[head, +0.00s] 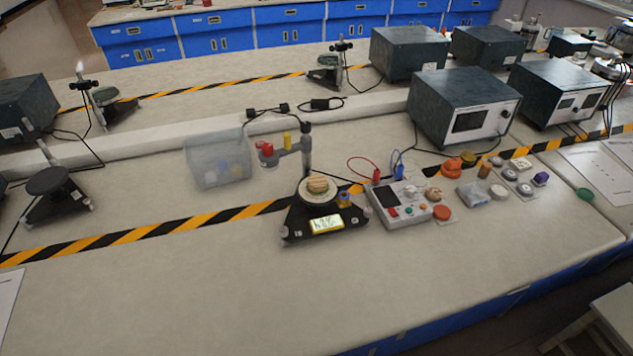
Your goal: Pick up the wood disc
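A tan, wood-coloured piece (317,184) sits on the pale round plate (327,197) of a dark instrument with a lit yellow display, near the middle of the head view. It may be the wood disc, but its exact shape is too small to tell. My gripper is not in view.
Grey instrument boxes (463,105) stand behind. The front bench top (200,295) is clear.

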